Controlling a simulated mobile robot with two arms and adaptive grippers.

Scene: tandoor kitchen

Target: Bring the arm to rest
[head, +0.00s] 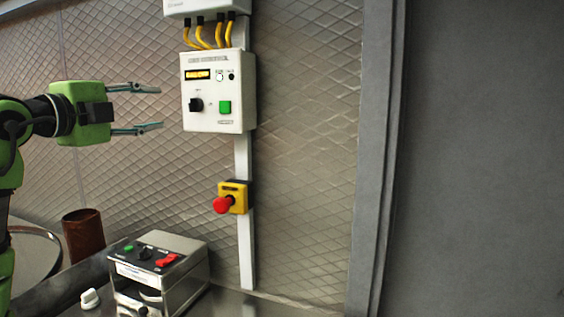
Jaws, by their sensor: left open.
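My left gripper (150,108) comes in from the left with its two fingers apart and nothing between them. It points right, toward the white control box (218,118) on the wall, and its fingertips appear just left of the box. Whether they touch it I cannot tell, but a gap shows in the picture. The box has a lit orange display (198,75), a black knob (196,105) and a green button (225,107). My right gripper is not in view.
A yellow emergency stop with a red button (222,205) sits below the box. A metal switch unit (185,262) stands on the counter, with a brown cup (83,236) and a small white object (90,298) nearby. A grey wall (480,150) fills the right.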

